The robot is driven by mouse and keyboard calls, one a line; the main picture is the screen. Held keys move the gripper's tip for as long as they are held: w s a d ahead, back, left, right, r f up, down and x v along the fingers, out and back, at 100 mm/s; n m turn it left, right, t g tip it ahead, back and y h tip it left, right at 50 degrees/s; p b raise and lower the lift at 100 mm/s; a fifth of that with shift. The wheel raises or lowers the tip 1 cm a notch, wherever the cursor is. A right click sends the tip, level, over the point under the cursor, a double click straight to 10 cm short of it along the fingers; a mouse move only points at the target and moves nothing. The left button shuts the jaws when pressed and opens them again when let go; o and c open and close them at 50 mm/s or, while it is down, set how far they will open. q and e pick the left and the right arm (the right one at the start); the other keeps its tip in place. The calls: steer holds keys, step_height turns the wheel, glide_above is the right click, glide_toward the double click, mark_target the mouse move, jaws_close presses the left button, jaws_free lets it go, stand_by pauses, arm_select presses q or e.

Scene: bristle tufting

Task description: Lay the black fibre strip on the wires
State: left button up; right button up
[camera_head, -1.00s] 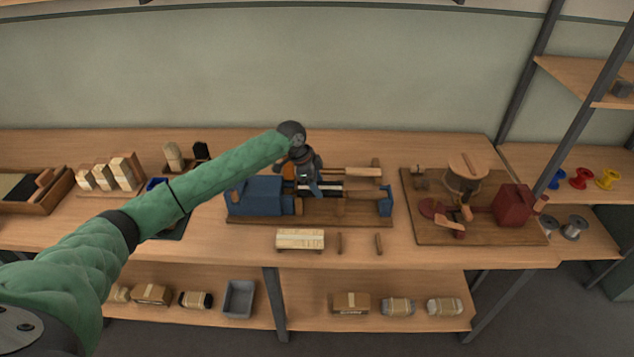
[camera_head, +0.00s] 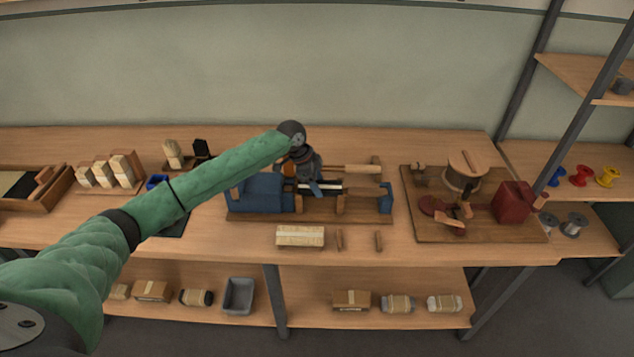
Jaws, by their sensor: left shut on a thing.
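My left gripper (camera_head: 316,188) points down over the left-middle part of the blue twisting jig (camera_head: 262,192) on the bench. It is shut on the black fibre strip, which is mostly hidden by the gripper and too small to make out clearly. A pale strip (camera_head: 331,190) lies along the jig beside the fingertips. The wires are too thin to tell apart, so I cannot tell whether the black strip touches them. My right gripper is not in view.
A wooden block with pale fibre (camera_head: 300,236) and two small pegs lie in front of the jig. A board with a red box (camera_head: 513,201) stands to the right. Fibre bundles (camera_head: 104,172) stand at the left. The bench front edge is mostly clear.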

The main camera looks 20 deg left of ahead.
arm_select(q)
steer(key=shift+f, duration=0.15)
steer(key=o, duration=1.1)
steer(key=shift+c, duration=0.2)
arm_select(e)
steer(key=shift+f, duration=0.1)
arm_select(q)
steer(key=shift+a, duration=0.1)
steer(key=shift+b+v, duration=0.5)
steer(key=shift+v, duration=0.55)
steer(key=b+v, duration=0.1)
steer(key=v, duration=0.2)
steer(key=shift+a+r, duration=0.15)
steer(key=shift+r, duration=0.25)
steer(key=shift+b+v, duration=0.35)
steer(key=shift+v, duration=0.5)
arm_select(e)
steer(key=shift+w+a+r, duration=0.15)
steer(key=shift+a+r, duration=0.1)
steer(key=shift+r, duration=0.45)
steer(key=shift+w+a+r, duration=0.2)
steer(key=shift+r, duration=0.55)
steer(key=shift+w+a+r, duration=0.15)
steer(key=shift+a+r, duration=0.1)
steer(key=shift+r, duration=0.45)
